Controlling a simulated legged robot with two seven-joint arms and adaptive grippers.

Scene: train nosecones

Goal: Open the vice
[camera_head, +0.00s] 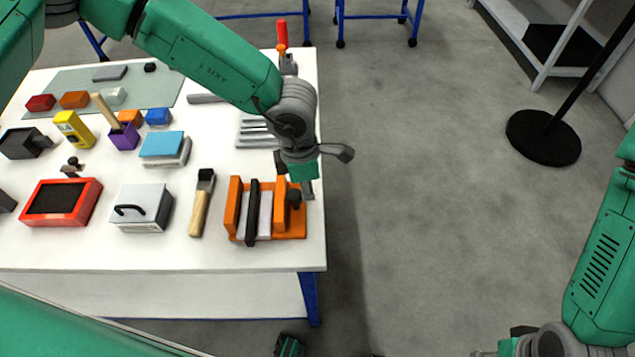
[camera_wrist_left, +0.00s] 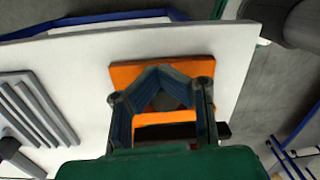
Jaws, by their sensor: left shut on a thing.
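The orange vice (camera_head: 233,205) stands at the right front corner of the white table. Its dark jaw bars and light grey inner faces show in the head view. A dark round knob (camera_head: 294,199) sits on its right side. My left gripper (camera_head: 307,188) is at this right side, pointing down and shut on the knob. In the left wrist view my left gripper (camera_wrist_left: 161,72) has its fingers angled together over the orange vice (camera_wrist_left: 127,76), with the dark knob between them partly hidden. My right gripper (camera_head: 500,349) is at the bottom edge, mostly cut off; its opening cannot be seen.
On the white table (camera_head: 220,255), a brush (camera_head: 200,203), a grey box with a black handle (camera_head: 141,207) and a red tray (camera_head: 60,203) lie left of the vice. Grey bars (camera_head: 255,131) lie behind it.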

